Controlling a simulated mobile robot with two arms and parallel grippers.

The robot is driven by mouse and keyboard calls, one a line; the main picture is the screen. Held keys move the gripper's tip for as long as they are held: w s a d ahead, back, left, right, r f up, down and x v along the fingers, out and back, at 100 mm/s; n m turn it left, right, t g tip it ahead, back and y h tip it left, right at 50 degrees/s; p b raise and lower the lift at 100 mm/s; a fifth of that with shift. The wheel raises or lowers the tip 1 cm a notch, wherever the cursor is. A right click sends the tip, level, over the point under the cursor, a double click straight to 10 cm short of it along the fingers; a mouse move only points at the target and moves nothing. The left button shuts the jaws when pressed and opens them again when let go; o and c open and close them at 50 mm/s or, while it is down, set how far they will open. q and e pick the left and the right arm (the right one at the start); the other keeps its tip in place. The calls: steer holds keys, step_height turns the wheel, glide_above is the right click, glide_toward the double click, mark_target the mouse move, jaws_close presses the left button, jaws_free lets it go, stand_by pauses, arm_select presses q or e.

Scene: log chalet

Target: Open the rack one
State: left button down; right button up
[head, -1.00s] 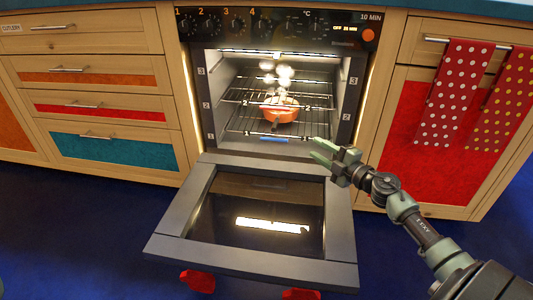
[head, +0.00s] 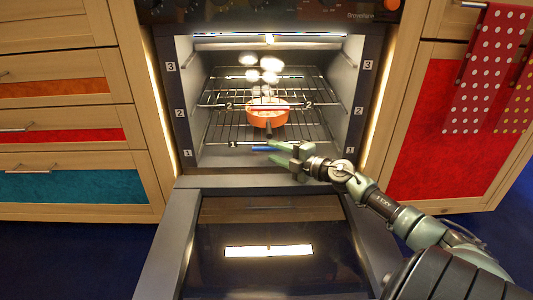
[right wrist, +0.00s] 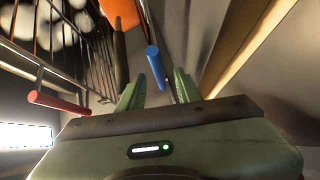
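The oven is open and lit, with wire racks inside. Rack one (head: 222,144) is the low rack, marked 1, and sits inside the oven. A short blue handle (head: 262,149) is at its front middle; it also shows in the right wrist view (right wrist: 157,68). My right gripper (head: 284,153) is at the oven mouth, close by the right end of the blue handle. In the right wrist view its two fingers (right wrist: 158,88) are apart, with the blue handle just beyond the gap between them. I cannot tell whether they touch it. My left gripper is not in view.
An orange pot (head: 267,117) with a dark handle stands inside the oven. Rack two (head: 215,105) is above rack one. The oven door (head: 160,250) lies lowered in front. A red bar (right wrist: 60,103) is left of the fingers in the right wrist view. Dotted towels (head: 490,60) hang at the right.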

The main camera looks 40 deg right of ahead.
mark_target(269, 149)
steer(key=shift+w+a+f+b, duration=0.1)
steer(key=shift+w+b, duration=0.25)
steer(key=shift+w, duration=0.55)
steer(key=shift+w+a+f+b, duration=0.1)
steer(key=shift+w+b, duration=0.2)
steer(key=shift+w, duration=0.6)
jaws_close()
